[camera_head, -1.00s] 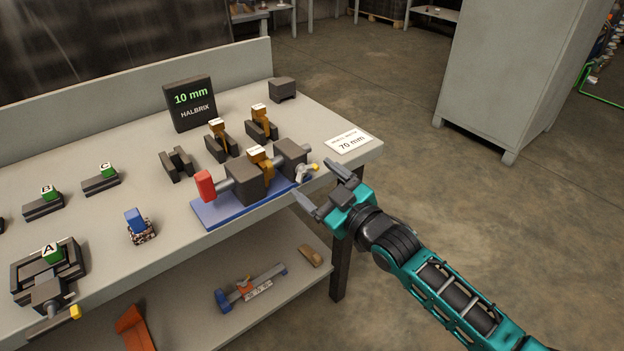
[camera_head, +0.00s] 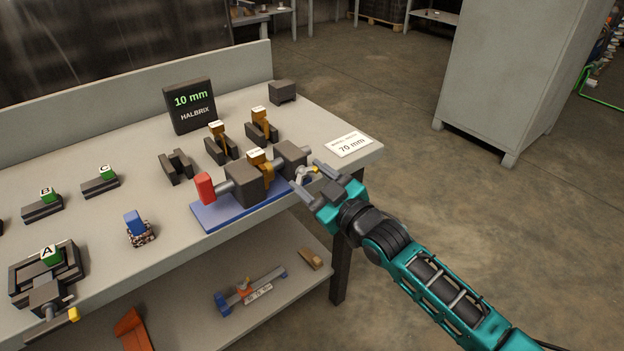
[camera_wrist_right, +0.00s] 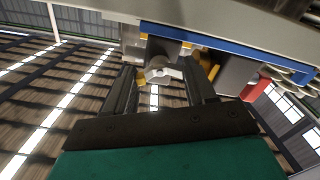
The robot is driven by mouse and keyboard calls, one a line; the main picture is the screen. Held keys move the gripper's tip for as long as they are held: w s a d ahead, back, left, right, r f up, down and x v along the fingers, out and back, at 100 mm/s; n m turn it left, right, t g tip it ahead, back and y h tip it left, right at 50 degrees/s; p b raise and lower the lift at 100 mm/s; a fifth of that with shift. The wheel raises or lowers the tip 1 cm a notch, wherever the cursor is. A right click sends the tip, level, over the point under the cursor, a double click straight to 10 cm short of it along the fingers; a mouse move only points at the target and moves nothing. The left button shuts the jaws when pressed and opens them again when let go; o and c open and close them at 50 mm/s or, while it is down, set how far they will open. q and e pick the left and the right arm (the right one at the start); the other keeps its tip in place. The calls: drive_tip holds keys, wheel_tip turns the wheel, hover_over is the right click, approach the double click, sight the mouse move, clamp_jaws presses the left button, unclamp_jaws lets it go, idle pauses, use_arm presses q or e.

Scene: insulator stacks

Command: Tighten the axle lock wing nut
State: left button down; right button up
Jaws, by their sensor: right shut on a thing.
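The axle lock wing nut (camera_head: 303,173) is a small silver piece with a yellow part beside it, at the right end of the dark grey block assembly on a blue base plate (camera_head: 215,214). My right gripper (camera_head: 308,175) has its two fingers on either side of the wing nut and is shut on it. In the right wrist view the pale wing nut (camera_wrist_right: 160,69) sits between the dark fingertips, and its wings reach toward them. The fingers partly hide the nut in the head view. My left gripper is not in view.
A red handle (camera_head: 204,187) is at the assembly's left end. Behind stand grey holders with orange pieces and a "10 mm" sign (camera_head: 190,105). A white "70 mm" card (camera_head: 349,145) lies near the table corner. Open floor is to the right.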

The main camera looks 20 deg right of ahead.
drive_tip(key=shift+c, duration=1)
drive_tip(key=shift+r+m+p, duration=0.25)
drive_tip(key=shift+m+p, duration=0.45)
drive_tip(key=shift+p, duration=0.15)
drive_tip(key=shift+m+p, duration=0.45)
drive_tip(key=shift+m, duration=0.15)
drive_tip(key=shift+f+m+p, duration=0.1)
drive_tip(key=shift+m+p, duration=0.2)
drive_tip(key=shift+m, duration=0.7)
drive_tip(key=shift+f, duration=0.15)
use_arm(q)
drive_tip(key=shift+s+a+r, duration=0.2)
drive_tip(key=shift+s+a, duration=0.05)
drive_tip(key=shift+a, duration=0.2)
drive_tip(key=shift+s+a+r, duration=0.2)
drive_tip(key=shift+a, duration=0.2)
